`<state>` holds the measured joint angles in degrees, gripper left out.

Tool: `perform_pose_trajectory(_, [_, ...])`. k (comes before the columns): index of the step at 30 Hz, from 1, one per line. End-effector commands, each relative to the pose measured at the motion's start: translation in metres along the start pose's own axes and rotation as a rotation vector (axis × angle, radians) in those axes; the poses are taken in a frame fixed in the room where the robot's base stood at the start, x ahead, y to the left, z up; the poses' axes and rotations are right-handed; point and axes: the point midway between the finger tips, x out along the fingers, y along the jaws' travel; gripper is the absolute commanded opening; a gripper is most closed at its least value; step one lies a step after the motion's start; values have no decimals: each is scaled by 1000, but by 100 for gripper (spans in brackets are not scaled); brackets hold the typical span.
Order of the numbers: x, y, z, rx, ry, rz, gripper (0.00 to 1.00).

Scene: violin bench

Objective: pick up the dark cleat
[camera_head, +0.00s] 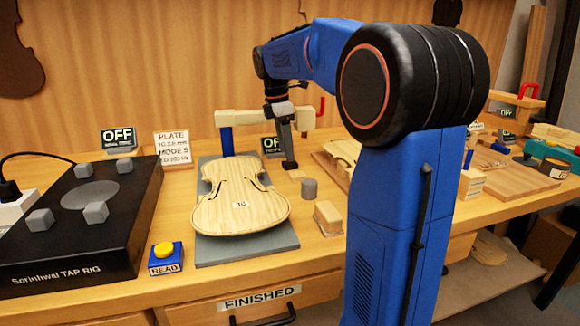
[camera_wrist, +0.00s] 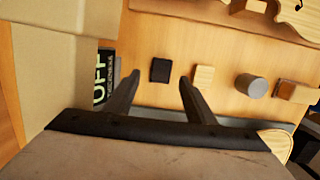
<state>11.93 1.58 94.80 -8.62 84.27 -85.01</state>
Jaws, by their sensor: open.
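The dark cleat (camera_wrist: 160,70) is a small near-black square block lying on the wooden bench top in the wrist view. It appears between and just beyond the fingertips of my gripper (camera_wrist: 160,79), which is open and empty. A pale wood cleat (camera_wrist: 203,77) lies just right of the dark one, close to the right finger's line. In the head view my gripper (camera_head: 289,164) points down beside the violin plate, and the pale cleat (camera_head: 297,175) shows next to it.
A grey cylinder (camera_head: 309,189) and a tan block (camera_head: 327,217) stand right of the violin plate (camera_head: 240,198). An OFF sign (camera_head: 272,146) and a cream clamp bar (camera_head: 240,122) are close behind my gripper. The black tap rig (camera_head: 80,225) fills the left.

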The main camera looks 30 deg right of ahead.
Motion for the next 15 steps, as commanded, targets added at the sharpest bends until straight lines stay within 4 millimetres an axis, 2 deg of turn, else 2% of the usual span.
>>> perform_pose_trajectory(3, [18, -3, 4, 1, 0, -2, 50])
perform_pose_trajectory(7, [31, -2, 3, 1, 0, -2, 50])
perform_pose_trajectory(15, [36, -2, 3, 1, 0, -1, 50])
